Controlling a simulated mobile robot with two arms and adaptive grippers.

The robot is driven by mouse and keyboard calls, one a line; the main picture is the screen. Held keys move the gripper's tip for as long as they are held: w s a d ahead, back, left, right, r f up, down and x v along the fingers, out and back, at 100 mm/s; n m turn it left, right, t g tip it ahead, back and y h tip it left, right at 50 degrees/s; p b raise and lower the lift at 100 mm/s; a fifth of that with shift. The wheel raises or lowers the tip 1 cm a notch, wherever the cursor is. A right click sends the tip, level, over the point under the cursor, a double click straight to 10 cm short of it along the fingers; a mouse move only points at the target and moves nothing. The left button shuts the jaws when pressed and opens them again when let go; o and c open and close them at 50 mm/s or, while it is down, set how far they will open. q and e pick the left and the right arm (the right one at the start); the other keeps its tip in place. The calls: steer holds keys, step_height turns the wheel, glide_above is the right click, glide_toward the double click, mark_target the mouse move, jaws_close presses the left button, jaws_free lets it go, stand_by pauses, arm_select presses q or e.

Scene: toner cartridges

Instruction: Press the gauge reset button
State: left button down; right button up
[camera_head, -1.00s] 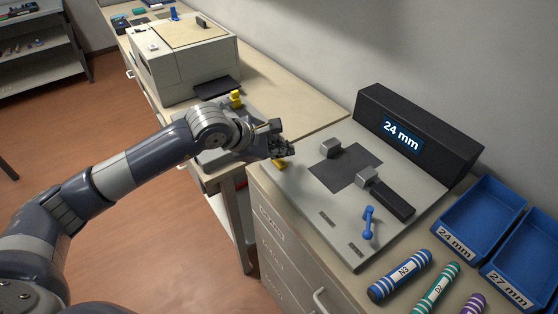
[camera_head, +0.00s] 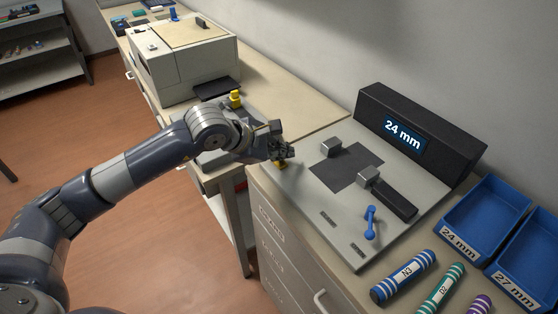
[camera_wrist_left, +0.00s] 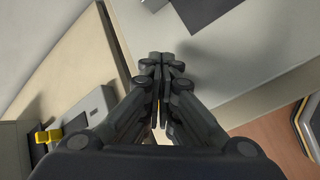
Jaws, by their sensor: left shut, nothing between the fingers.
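The gauge (camera_head: 345,215) is a grey plate with a dark display block (camera_head: 420,135) at its back reading "24 mm". A small yellow button (camera_head: 281,166) is at the plate's far left corner, mostly hidden by my left gripper. My left gripper (camera_head: 283,157) is shut and empty, its fingertips pointing down right over the button. Whether they touch it I cannot tell. In the left wrist view the closed fingertips (camera_wrist_left: 161,60) are over the grey plate (camera_wrist_left: 215,75), and only a thin yellow sliver shows between the fingers. My right gripper is not in view.
Grey jaw blocks (camera_head: 331,146) and a blue lever (camera_head: 371,221) stand on the gauge. Striped cartridges (camera_head: 404,276) and blue trays (camera_head: 485,215) lie to its right. A beige printer-like box (camera_head: 185,65) and a yellow knob (camera_head: 236,98) are on the far bench.

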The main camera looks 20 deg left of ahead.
mark_target(281, 163)
arm_select(q)
steer(key=shift+f+b, duration=0.35)
steer(key=shift+b, duration=0.1)
stand_by(0.4)
stand_by(0.3)
steer(key=shift+r, duration=0.8)
steer(key=shift+r+p, duration=1.25)
steer(key=shift+r, duration=1.25)
